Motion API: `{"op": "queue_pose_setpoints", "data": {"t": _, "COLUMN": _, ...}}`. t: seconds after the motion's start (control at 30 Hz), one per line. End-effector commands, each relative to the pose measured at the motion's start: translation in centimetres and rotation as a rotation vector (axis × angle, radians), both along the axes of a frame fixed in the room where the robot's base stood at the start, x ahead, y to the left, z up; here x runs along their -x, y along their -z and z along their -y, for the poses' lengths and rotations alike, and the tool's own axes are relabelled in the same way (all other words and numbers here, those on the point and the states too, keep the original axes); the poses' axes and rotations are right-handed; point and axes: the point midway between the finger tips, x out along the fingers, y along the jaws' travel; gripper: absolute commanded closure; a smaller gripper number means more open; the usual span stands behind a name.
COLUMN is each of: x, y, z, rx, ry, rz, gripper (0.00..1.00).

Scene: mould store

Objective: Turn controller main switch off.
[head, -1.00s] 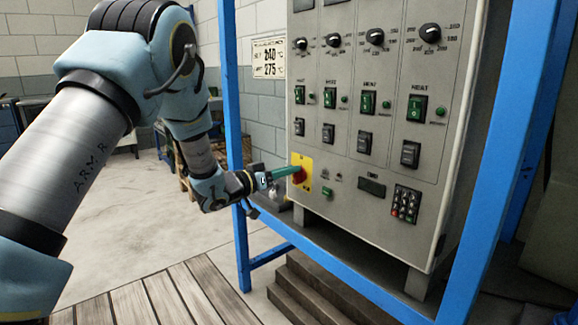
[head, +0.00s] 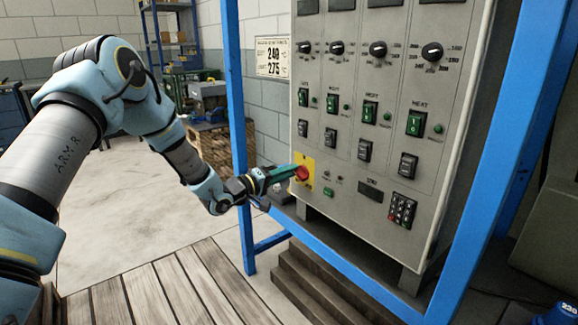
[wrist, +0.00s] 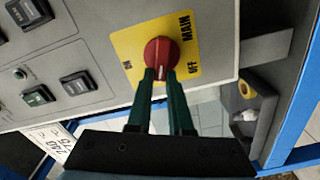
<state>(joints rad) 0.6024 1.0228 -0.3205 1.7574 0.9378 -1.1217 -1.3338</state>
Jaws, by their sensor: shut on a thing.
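The main switch is a red rotary knob (head: 302,174) on a yellow plate (head: 308,160) at the lower left of the grey controller cabinet. In the wrist view the red knob (wrist: 161,52) sits on the yellow plate (wrist: 193,36) marked MAIN, ON and OFF. A pale mark on the knob points toward my fingers, between the ON and OFF labels. My gripper (head: 293,172) has its green fingers shut on the knob; they also show in the wrist view (wrist: 161,78). The fingertips hide part of the knob's near side.
A blue frame post (head: 235,130) stands close to my forearm. Dark steps (head: 320,290) lie below, and a pallet stack (head: 228,150) is behind.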

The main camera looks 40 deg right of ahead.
Motion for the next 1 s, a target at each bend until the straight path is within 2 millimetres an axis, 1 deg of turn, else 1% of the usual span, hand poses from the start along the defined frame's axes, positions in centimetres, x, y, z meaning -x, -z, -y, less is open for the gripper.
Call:
{"op": "queue_pose_setpoints", "data": {"t": 0.2, "x": -0.09, "y": 0.30, "z": -0.04, "rx": -0.011, "ry": 0.001, "rz": -0.177, "gripper": 1.00}}
{"op": "queue_pose_setpoints", "data": {"t": 0.5, "x": -0.03, "y": 0.66, "z": 0.01, "rx": -0.020, "ry": 0.002, "rz": -0.329, "gripper": 1.00}}
{"op": "queue_pose_setpoints", "data": {"t": 0.73, "x": -0.01, "y": 0.76, "z": 0.02, "rx": -0.022, "ry": 0.002, "rz": -0.378, "gripper": 1.00}}
{"op": "queue_pose_setpoints", "data": {"t": 1.0, "x": 0.00, "y": 0.84, "z": 0.02, "rx": -0.024, "ry": 0.003, "rz": -0.386, "gripper": 1.00}}
